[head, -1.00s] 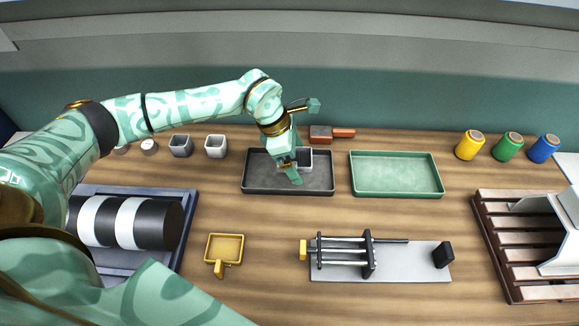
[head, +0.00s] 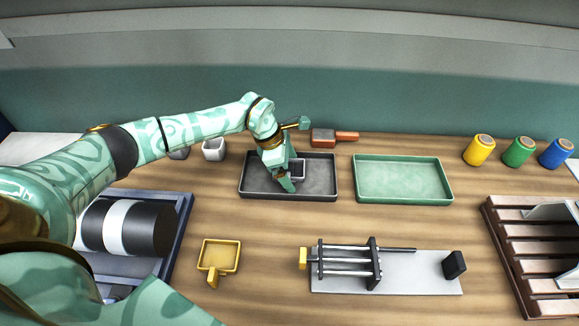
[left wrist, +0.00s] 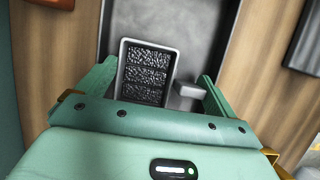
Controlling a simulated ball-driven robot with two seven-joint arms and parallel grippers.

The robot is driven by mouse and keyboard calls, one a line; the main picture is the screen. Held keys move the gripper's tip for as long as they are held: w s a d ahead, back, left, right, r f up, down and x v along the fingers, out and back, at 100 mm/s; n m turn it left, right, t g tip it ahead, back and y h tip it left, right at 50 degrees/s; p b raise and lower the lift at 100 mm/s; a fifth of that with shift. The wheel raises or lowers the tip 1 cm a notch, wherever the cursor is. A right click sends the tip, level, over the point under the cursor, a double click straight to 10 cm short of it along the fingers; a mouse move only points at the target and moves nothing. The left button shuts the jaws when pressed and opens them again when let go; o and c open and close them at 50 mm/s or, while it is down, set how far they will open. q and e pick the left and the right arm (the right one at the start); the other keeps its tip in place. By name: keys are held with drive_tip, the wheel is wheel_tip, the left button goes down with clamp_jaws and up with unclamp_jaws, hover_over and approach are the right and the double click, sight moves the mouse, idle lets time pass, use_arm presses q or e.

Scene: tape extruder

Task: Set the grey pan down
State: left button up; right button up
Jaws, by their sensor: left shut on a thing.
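My left gripper (head: 288,184) points down into the tray. Its fingers (left wrist: 158,85) stand on both sides of the pan, shut on it. I cannot tell whether the pan's underside touches the tray floor. My right gripper is out of view.
A green tray (head: 403,180) stands right of the dark one, empty. An orange-red pan (head: 324,138) lies behind. A yellow pan (head: 219,255) and a rod-framed press (head: 345,262) are in front. Several spools stand back right; a slatted rack (head: 510,255) is at right.

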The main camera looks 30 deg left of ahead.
use_arm(q)
drive_tip(key=o, duration=0.7)
drive_tip(key=shift+c, duration=0.2)
drive_tip(key=shift+r, duration=0.1)
drive_tip(key=p+v, duration=0.3)
drive_tip(key=v, duration=0.9)
